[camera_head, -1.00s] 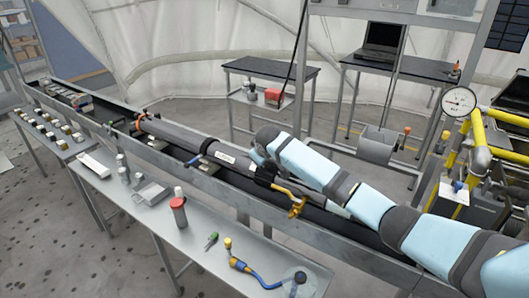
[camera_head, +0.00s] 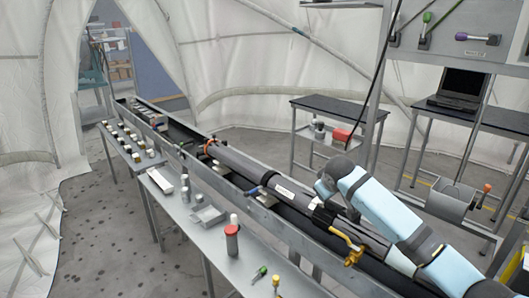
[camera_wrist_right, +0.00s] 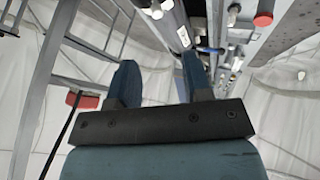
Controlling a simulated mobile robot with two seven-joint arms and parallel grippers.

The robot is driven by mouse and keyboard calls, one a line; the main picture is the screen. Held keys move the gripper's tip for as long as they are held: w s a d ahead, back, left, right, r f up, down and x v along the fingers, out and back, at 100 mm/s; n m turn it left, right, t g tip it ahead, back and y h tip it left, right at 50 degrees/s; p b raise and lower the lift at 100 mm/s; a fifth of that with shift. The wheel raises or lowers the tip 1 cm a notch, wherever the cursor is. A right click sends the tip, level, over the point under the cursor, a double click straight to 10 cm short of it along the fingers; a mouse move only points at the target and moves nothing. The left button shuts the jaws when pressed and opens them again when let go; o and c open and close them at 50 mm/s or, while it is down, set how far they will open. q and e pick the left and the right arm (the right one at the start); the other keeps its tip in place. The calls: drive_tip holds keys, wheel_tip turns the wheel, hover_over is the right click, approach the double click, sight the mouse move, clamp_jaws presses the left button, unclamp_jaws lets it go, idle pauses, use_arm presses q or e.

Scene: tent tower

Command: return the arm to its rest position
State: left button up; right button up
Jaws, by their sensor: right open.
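My right arm (camera_head: 387,213) comes in from the right in the head view, pale blue with dark joints. It bends over the long grey cylinder (camera_head: 240,163), and its hand end (camera_head: 323,187) is small and partly hidden there. In the right wrist view the two dark blue fingers of my right gripper (camera_wrist_right: 160,80) stand apart with nothing between them. The cylinder lies lengthwise in a long metal trough (camera_head: 262,222). A yellow clamp-like part (camera_head: 347,246) sits by its near end. My left gripper is not in view.
A narrow side table (camera_head: 205,245) with a red-capped canister (camera_head: 232,238) and small parts runs along the trough's near side. Floor at lower left is clear.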

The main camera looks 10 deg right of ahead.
drive_tip(key=s+a+f+t+y, duration=0.1)
drive_tip(key=s+a+f+y, duration=0.1)
drive_tip(key=s+a+f, duration=0.6)
drive_tip(key=s+a+f+y, duration=0.2)
drive_tip(key=s+a+f, duration=0.2)
drive_tip(key=s+f, duration=0.7)
drive_tip(key=s+a+f+t, duration=0.1)
drive_tip(key=s+f, duration=0.3)
drive_tip(key=s, duration=0.8)
drive_tip(key=s+a+f+m+t+y, duration=0.1)
drive_tip(key=s+f, duration=0.3)
drive_tip(key=s, duration=0.7)
drive_tip(key=shift+s+a+m+t+p, duration=0.3)
drive_tip(key=shift+s+a+p, duration=0.05)
drive_tip(key=shift+s+p, duration=0.05)
drive_tip(key=shift+w, duration=0.1)
drive_tip(key=shift+c, duration=0.2)
